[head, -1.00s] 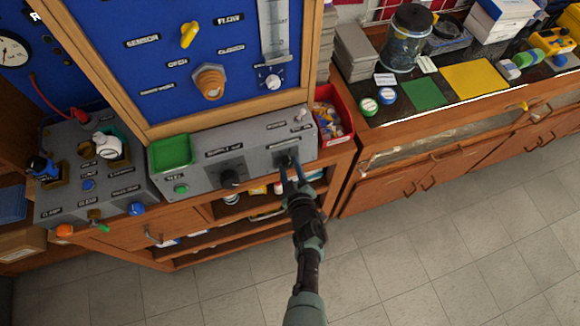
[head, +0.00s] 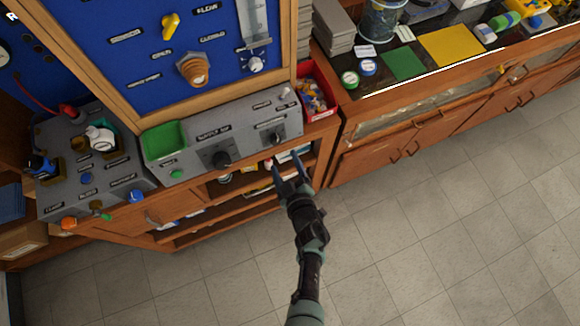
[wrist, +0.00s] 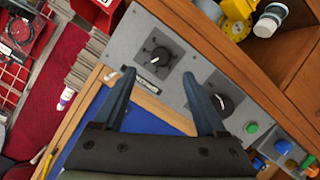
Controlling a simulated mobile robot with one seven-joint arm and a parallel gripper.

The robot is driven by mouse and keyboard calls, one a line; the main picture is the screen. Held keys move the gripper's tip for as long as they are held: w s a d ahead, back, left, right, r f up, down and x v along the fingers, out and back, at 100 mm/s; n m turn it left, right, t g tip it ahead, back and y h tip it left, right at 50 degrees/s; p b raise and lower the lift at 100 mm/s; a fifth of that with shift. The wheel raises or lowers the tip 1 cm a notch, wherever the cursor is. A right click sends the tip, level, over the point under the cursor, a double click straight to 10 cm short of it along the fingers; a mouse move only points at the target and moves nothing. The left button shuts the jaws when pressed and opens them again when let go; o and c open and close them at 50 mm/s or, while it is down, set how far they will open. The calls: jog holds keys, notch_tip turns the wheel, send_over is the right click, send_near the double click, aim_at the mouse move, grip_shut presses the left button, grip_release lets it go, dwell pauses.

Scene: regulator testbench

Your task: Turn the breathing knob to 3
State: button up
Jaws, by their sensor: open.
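A grey control panel (head: 247,128) carries two black knobs on its front. The right knob (head: 275,137) has a small dark label above it, too blurred to read. The left knob (wrist: 221,104) is beside the right finger. The knobs' pointer readings are too small to tell.
A green tray (head: 164,141) sits on the panel's left. A red bin (head: 318,92) stands to its right. Open wooden shelves (head: 200,212) with items lie below. The blue board (head: 140,50) rises behind. The floor in front is clear.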

jog(key=p+v, duration=0.1)
jog(key=v, duration=0.4)
jog(key=shift+w, duration=0.1)
dwell(0.4)
